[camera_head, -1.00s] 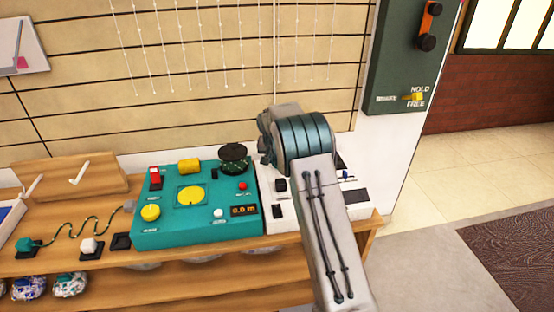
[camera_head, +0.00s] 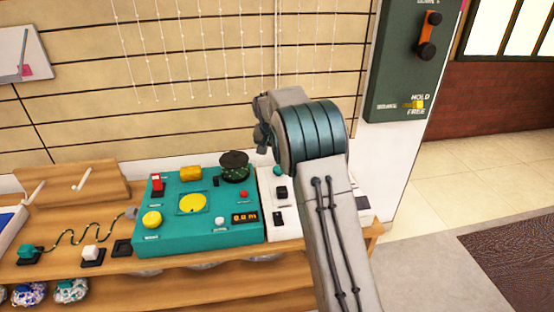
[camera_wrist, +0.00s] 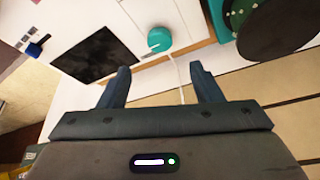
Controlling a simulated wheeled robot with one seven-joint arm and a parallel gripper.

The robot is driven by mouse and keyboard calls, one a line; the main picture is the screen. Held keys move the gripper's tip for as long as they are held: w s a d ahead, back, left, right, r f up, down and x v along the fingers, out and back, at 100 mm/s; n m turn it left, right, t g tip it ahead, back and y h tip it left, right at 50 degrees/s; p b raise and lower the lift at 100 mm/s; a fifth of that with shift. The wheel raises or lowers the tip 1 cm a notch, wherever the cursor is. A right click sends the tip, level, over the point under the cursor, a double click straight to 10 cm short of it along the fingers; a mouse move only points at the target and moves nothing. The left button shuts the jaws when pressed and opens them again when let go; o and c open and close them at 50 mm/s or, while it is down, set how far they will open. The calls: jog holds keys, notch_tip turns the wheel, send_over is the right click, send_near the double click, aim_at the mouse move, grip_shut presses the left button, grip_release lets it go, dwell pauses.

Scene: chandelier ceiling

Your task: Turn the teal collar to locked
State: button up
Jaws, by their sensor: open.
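The teal collar (camera_wrist: 159,39) is a small round knob with a pale pointer mark on a white panel (camera_wrist: 185,15). It shows near the top middle of the wrist view, and a sliver of teal, probably it, shows in the head view (camera_head: 278,170) beside my arm. A thin pale cord runs from beside it down between my fingers. My gripper (camera_wrist: 160,68) is open and empty, its fingers pointing toward the collar and apart from it. I cannot read any lock marking. My arm hides much of the white panel in the head view.
A teal console (camera_head: 196,237) with yellow, red and white controls stands left of the white panel. A dark round drum (camera_head: 234,166) rises at its back right corner, close to my gripper. A black plate (camera_wrist: 97,55) lies left of the collar. Strings hang on the wall behind.

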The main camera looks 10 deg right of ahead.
jog(key=shift+v, duration=1.8)
jog(key=shift+s+r, duration=0.1)
jog(key=s+d+r+n+y+p, duration=0.1)
jog(key=s+r+p, duration=0.3)
jog(key=s+r, duration=0.45)
jog(key=s+d+r+n+p, duration=0.1)
jog(key=s+r+p, duration=0.4)
jog(key=s, duration=0.7)
jog(key=s+r+n+p, duration=0.1)
jog(key=s+p, duration=0.1)
jog(key=s, duration=0.8)
jog(key=s+r+n+g+p, duration=0.1)
jog(key=s+p, duration=0.1)
jog(key=s, duration=0.9)
jog(key=shift+s+a+r+y, duration=0.25)
jog(key=shift+s+r+y, duration=0.1)
jog(key=shift+r+y, duration=0.05)
